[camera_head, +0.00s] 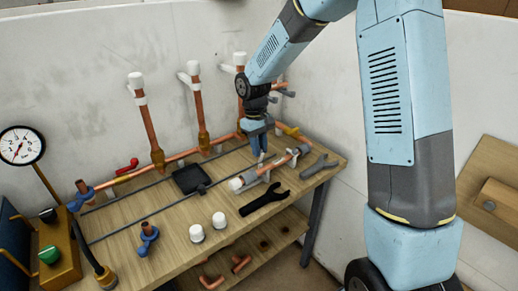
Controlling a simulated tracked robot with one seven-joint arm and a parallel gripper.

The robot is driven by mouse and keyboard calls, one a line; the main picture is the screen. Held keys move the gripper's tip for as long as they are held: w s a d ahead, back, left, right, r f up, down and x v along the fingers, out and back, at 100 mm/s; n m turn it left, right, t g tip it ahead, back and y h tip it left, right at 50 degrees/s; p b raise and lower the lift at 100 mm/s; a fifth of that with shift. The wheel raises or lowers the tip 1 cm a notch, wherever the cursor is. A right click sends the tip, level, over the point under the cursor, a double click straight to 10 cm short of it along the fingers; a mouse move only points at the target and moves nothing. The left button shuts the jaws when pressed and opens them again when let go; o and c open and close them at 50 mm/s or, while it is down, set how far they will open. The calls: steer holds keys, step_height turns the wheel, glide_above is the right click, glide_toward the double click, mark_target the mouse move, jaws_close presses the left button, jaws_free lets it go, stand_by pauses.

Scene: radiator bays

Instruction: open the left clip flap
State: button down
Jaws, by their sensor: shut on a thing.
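My gripper (262,157) points down over the right part of the wooden bench and is shut on a small part at the clipped pipe, which looks like the left clip flap; the fingers largely hide it. The copper pipe piece (276,165) with a white end (236,184) lies low at the bench's right side, in what look like grey clips. How far the flap is turned cannot be told at this size.
Upright copper pipes with white caps (136,80) stand along the back. A black wrench (264,201), a grey wrench (320,165), two white caps (219,220), a dark square tray (189,178) and a blue fitting (148,237) lie on the bench (180,248). A gauge (21,146) stands left.

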steer(key=shift+w+a+f+g+h, duration=0.1)
steer(key=shift+w+a+g+h, duration=0.15)
steer(key=shift+g+h, duration=0.2)
steer(key=shift+w+a+f+g+h, duration=0.15)
steer(key=shift+w+g+h, duration=0.2)
steer(key=shift+g, duration=0.2)
steer(key=c, duration=1)
jaws_free()
steer(key=shift+r, duration=0.1)
steer(key=shift+r, duration=0.1)
steer(key=s+d+r, duration=0.1)
steer(key=s+r, duration=0.3)
steer(key=s+d+r, duration=0.1)
steer(key=s+r, duration=0.3)
steer(key=s, duration=0.1)
steer(key=s+d+r, duration=0.2)
steer(key=s+r, duration=0.2)
steer(key=shift+s+r, duration=0.2)
steer(key=shift+r, duration=0.1)
